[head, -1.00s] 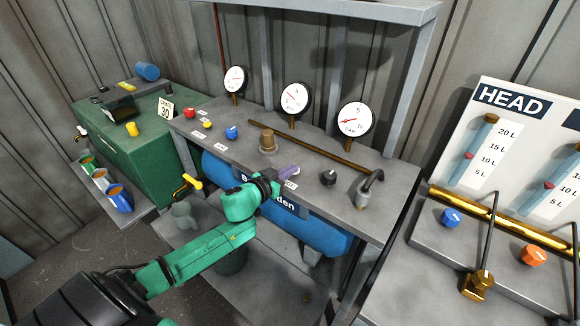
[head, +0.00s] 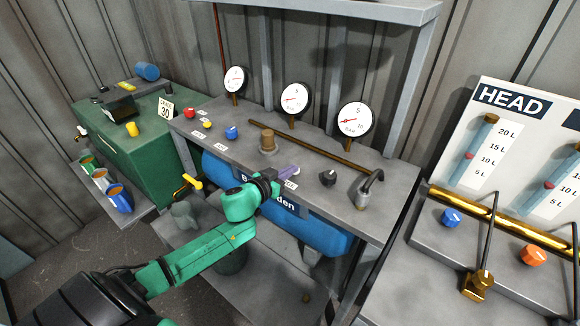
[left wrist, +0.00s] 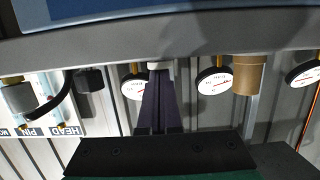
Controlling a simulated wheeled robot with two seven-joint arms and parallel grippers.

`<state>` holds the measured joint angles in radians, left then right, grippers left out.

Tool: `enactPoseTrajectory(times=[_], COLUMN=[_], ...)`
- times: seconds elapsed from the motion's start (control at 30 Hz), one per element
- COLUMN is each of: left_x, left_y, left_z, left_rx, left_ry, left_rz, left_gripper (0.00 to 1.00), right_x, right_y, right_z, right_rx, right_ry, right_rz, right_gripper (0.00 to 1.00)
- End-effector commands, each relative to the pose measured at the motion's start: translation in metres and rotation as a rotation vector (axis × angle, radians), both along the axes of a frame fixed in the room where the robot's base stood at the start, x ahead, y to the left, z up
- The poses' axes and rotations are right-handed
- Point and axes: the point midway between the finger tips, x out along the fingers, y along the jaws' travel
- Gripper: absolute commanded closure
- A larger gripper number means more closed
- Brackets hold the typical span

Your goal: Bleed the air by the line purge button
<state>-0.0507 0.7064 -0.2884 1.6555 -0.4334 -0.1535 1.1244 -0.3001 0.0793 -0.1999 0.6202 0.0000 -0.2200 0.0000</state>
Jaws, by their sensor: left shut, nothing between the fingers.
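My left gripper (head: 285,174) is shut and empty, its fingers together over the front edge of the grey bench top, just behind a small white label (head: 291,185). In the left wrist view, which is upside down, the dark closed fingers (left wrist: 158,100) end at a small whitish cap (left wrist: 160,65) on the bench. The cap could be the line purge button; the fingertips seem to touch it, but I cannot tell if it is pressed. In the head view the fingers hide it. Three round gauges, left (head: 235,79), middle (head: 294,98) and right (head: 355,120), stand behind. My right gripper is not in view.
On the bench are a brass-coloured post (head: 268,141), a blue knob (head: 232,132), a black knob (head: 328,177) and a bent grey spout (head: 366,190). A long brown pipe (head: 310,148) lies behind the gripper. A blue tank (head: 320,235) hangs below.

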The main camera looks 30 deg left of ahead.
Motion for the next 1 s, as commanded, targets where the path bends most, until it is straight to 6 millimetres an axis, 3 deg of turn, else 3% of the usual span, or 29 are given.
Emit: enactPoseTrajectory(times=[0.03, 0.33, 0.6, 0.67, 1.0], left_x=[-0.004, -0.003, 0.003, -0.015, -0.080], left_y=[-0.001, 0.000, 0.007, 0.009, 0.018], left_z=[-0.013, -0.008, 0.049, 0.039, 0.060], left_rx=[-0.002, -0.001, 0.001, 0.000, -0.002], left_ry=[0.024, 0.023, 0.008, 0.011, 0.003], left_rz=[0.001, 0.002, 0.002, -0.001, 0.000], left_gripper=[1.00, 1.00, 1.00, 1.00, 1.00], right_x=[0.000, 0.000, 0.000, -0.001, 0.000], right_y=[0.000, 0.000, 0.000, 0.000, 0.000], right_z=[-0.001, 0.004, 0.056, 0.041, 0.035], right_rx=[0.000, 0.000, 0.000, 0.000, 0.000], right_ry=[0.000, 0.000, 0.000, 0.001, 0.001], right_rz=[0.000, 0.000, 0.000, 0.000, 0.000], right_gripper=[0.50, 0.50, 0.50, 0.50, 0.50])
